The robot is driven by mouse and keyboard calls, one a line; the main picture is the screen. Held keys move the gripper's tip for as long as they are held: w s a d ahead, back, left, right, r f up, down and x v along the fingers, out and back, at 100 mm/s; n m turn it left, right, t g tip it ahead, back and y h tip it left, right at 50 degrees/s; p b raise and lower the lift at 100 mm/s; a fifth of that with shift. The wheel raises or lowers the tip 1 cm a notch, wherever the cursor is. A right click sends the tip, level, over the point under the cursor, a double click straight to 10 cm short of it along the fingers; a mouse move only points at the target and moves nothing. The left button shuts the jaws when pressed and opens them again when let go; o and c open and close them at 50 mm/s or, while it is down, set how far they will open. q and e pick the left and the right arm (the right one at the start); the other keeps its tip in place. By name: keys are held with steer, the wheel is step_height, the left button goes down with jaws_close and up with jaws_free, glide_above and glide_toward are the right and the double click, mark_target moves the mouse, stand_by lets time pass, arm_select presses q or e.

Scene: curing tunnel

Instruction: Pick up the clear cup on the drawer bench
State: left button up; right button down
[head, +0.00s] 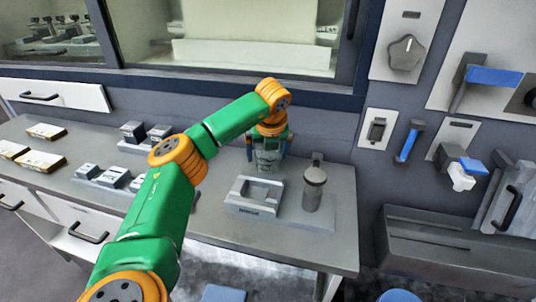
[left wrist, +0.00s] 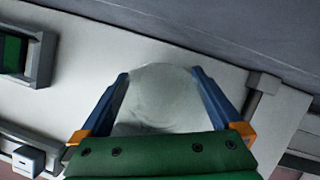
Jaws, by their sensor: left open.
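The clear cup (head: 267,161) stands upright at the back of the drawer bench (head: 330,240), near the wall below the window. My left gripper (head: 268,145) is at the cup, with its blue fingers on either side of it. In the left wrist view the cup (left wrist: 160,90) sits between the two open fingers of the left gripper (left wrist: 160,76). Whether a finger touches the cup I cannot tell. The green palm hides the near part of the cup in that view. My right gripper does not show.
A grey frame-like fixture (head: 254,196) stands just in front of the cup. A grey cylinder (head: 313,188) stands to its right. Small grey blocks (head: 113,177) and several flat boxes (head: 41,160) lie on the left of the bench. A wall panel with a knob (head: 405,53) is at right.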

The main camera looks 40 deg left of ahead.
arm_select(q)
steer(key=shift+r, duration=0.1)
steer(key=c, duration=1.2)
